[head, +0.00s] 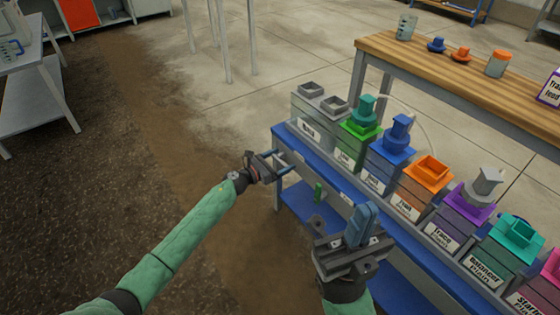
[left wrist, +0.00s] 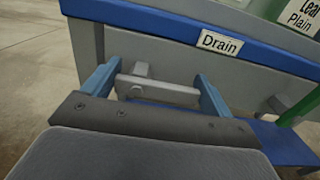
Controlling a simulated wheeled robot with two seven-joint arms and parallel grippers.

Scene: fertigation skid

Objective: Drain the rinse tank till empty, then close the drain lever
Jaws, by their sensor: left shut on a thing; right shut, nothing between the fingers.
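The grey drain lever (left wrist: 158,90) sits under the blue shelf edge, below a white "Drain" label (left wrist: 220,42), in the left wrist view. My left gripper (head: 287,163) is shut on the lever, with one blue finger at each end of it. The grey tank (head: 306,110) at the left end of the row looks like the rinse tank; its small label is hard to read, and its liquid level cannot be seen. My right gripper (head: 361,224) is shut and empty, in front of the shelf.
Several labelled tanks with coloured lids stand on the blue shelf (head: 440,272), running right. A green lever (head: 318,191) hangs below its edge. A wooden bench (head: 450,72) with containers stands behind.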

